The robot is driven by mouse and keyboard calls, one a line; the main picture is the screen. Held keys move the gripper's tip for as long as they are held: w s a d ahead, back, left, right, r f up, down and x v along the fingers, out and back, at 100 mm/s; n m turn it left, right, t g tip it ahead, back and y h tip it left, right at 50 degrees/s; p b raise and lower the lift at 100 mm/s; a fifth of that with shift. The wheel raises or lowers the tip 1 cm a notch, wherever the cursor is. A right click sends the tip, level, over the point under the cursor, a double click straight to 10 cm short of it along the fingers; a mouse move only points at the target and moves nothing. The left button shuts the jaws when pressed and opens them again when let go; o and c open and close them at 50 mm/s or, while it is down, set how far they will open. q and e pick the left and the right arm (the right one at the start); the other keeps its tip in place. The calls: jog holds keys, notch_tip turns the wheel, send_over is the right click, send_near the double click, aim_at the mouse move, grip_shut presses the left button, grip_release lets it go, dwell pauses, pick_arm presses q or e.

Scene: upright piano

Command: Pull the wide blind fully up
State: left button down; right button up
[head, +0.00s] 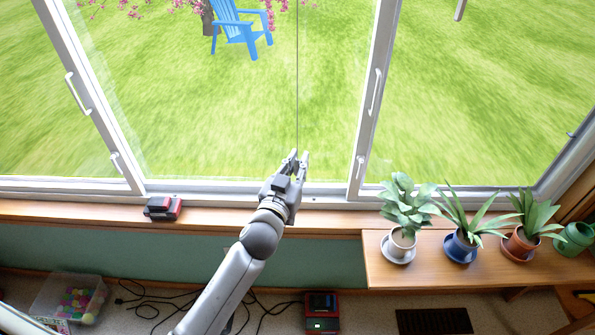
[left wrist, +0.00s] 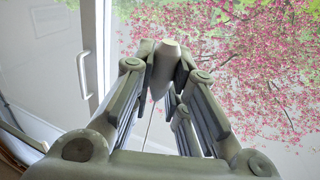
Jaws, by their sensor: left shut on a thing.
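My left gripper (head: 297,160) reaches up in front of the middle window pane in the head view. In the left wrist view its fingers (left wrist: 165,75) are shut on a pale, tapered cord pull (left wrist: 168,52). A thin dark cord (head: 297,75) runs straight up from the fingertips past the top edge of the head view. The pull is too small to make out in the head view. The blind itself is not in view; the glass in sight is uncovered. My right gripper is not in view.
A wooden sill (head: 225,215) runs below the windows with a small red and black object (head: 163,208) on it. Potted plants (head: 463,242) stand on a wooden bench (head: 385,272) at right. A clear bin (head: 70,297) and cables lie on the floor.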

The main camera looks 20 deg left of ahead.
pick_arm(q)
jog(key=shift+f, duration=0.15)
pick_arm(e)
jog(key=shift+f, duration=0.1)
